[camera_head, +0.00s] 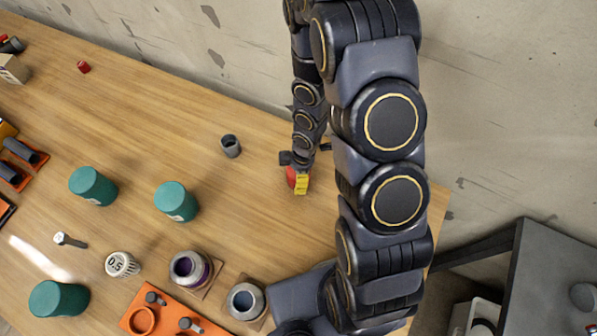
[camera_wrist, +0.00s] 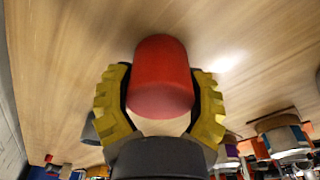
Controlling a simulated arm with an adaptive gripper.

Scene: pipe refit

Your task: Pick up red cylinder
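The red cylinder (camera_wrist: 160,75) sits between the two yellow ribbed fingers of my gripper (camera_wrist: 160,95) in the wrist view. The dark inner pads lie against its left and right sides, and its far end extends past the fingertips. My gripper is shut on it. In the head view only a sliver of the red cylinder (camera_head: 291,178) shows beside the yellow finger of my gripper (camera_head: 301,184). The rest is hidden by the finger and wrist. Whether it touches the table cannot be told.
A grey cup (camera_head: 230,146) stands left of my gripper. Several teal cylinders (camera_head: 176,201), a white part marked 0.5 (camera_head: 122,264) and an orange tray (camera_head: 143,321) stand nearer. A small red piece (camera_head: 83,66) lies far left. The table (camera_head: 190,110) is clear around the cup.

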